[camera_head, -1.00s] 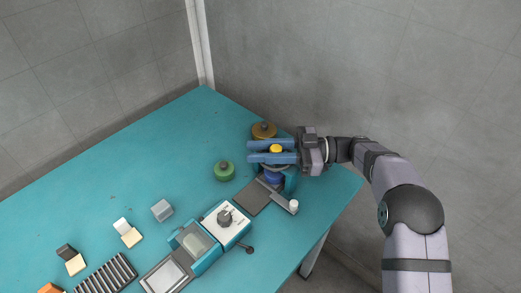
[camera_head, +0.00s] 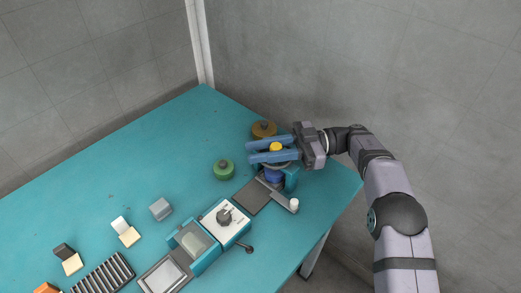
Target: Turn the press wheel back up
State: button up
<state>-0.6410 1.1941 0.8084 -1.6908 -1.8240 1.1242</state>
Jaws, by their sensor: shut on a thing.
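The press (camera_head: 291,178) stands near the right corner of the teal table. Its wheel is mostly hidden between my gripper's fingers; a yellow hub (camera_head: 276,147) shows on top. A blue part (camera_head: 273,176) of the press shows below the wheel. My gripper (camera_head: 273,150) comes in from the right, with its two blue fingers on either side of the hub, shut on the press wheel. The fingers are tilted slightly in the picture.
A brown-gold knobbed disc (camera_head: 263,130) stands just behind the press, close to my fingers. A green knobbed disc (camera_head: 223,169) is to the left. A machine with a dial (camera_head: 224,217) and a ribbed rack (camera_head: 104,273) are at the front. The table (camera_head: 150,150) is clear at back left.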

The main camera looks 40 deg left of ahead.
jog(key=o, duration=1)
jog(key=shift+o, duration=0.2)
jog(key=shift+b+v, duration=0.5)
jog(key=shift+v, duration=1.9)
jog(key=shift+b+v, duration=0.3)
jog(key=shift+v, duration=0.95)
